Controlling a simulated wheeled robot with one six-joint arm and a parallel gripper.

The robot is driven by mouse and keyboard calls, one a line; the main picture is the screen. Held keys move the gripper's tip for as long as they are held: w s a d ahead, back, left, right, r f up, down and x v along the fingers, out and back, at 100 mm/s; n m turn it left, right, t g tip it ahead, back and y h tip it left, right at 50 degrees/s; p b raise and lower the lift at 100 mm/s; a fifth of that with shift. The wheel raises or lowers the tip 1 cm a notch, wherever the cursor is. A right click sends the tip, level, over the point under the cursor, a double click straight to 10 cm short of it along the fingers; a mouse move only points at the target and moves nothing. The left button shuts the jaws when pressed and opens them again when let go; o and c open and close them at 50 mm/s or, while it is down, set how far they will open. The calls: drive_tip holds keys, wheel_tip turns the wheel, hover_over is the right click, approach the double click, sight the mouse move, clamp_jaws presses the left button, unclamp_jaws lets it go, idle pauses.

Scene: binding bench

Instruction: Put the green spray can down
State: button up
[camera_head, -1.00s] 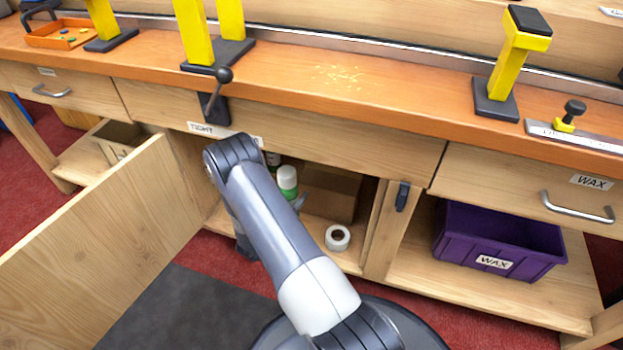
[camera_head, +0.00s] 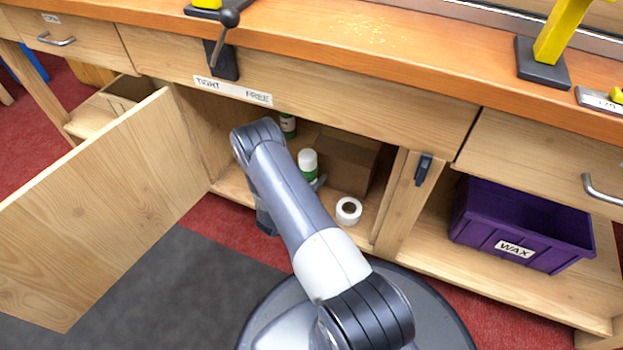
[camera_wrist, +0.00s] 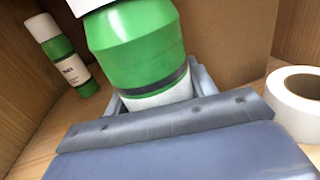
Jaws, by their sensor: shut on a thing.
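The green spray can (camera_wrist: 138,45) has a white cap and a white lower band, and stands between my gripper's fingers in the wrist view. In the head view its white cap and green shoulder (camera_head: 308,164) show inside the open cabinet, beyond my arm. My gripper (camera_wrist: 158,92) is shut on it. The can's base is hidden, so I cannot tell whether it touches the cabinet shelf (camera_head: 328,221). A second green can (camera_wrist: 64,57) with a white cap and label stands at the left in the wrist view, apart from my gripper.
A roll of white tape (camera_head: 348,211) lies on the shelf, right of my gripper. A cardboard box (camera_head: 347,163) stands behind. The open cabinet door (camera_head: 100,205) is on the left. A purple WAX bin (camera_head: 520,232) sits in the bay on the right.

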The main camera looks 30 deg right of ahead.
drive_tip(key=shift+f, duration=0.1)
drive_tip(key=o, duration=1)
drive_tip(key=shift+c, duration=0.2)
drive_tip(key=p+v, duration=0.4)
drive_tip(key=v, duration=0.8)
drive_tip(key=shift+w, duration=0.1)
